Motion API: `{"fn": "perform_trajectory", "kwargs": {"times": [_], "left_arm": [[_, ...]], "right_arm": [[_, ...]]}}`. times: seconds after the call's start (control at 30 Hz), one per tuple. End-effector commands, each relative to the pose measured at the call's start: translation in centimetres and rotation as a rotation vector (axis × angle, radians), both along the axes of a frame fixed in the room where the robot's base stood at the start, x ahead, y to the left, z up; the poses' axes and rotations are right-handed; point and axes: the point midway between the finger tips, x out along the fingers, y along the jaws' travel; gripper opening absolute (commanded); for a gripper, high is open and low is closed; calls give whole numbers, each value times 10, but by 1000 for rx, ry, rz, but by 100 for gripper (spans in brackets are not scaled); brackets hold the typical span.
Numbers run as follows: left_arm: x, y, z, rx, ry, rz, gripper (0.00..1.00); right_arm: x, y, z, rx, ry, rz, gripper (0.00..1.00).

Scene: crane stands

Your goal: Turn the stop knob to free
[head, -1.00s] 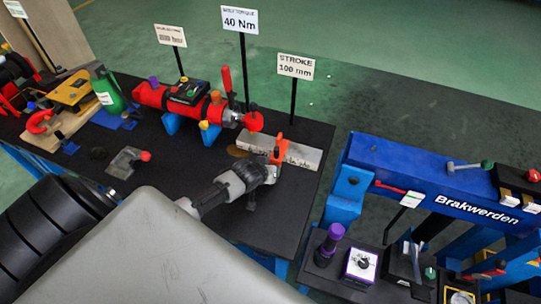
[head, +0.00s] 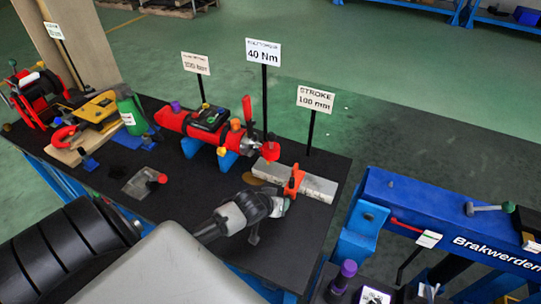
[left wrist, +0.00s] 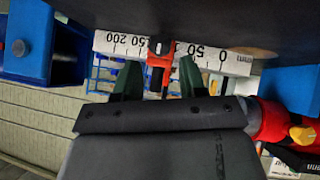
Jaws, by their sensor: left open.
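The orange-red stop (head: 294,182) sits across the pale scale bar (head: 322,188) on the black table, below the STROKE 100 mm sign. In the left wrist view the stop (left wrist: 161,57) shows against the bar's printed numbers (left wrist: 120,42). A small dark part shows on its face; I cannot tell whether this is the knob or how it is turned. My left gripper (head: 280,206) is just in front of the stop. In the left wrist view its dark fingers (left wrist: 160,78) are open, one on each side of the stop, with gaps visible. My right gripper is not in view.
A red cylinder tool (head: 205,122) on blue supports stands behind, left of the bar. A metal plate with a red knob (head: 145,184) and a green bottle (head: 130,112) are farther left. The blue Brakwerden beam (head: 450,215) stands to the right, across a gap.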

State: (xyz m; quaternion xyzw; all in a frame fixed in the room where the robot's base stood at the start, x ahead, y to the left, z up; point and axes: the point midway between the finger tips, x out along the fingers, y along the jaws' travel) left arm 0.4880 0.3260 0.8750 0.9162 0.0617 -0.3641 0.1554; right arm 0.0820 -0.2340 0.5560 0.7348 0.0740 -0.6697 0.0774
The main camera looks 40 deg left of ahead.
Motion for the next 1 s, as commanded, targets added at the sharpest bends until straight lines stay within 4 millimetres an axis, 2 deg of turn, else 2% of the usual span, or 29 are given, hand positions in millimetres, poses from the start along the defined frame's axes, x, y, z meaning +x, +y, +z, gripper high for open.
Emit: {"fn": "perform_trajectory", "kwargs": {"times": [0.13, 0.33, 1.0], "left_arm": [[-20, 0, 18, 1, 1, 0, 42], [-36, 0, 33, -1, 0, 1, 42], [-40, -1, 37, 0, 3, -1, 42]], "right_arm": [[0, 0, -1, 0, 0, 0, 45], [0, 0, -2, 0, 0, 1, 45], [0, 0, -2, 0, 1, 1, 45]]}}
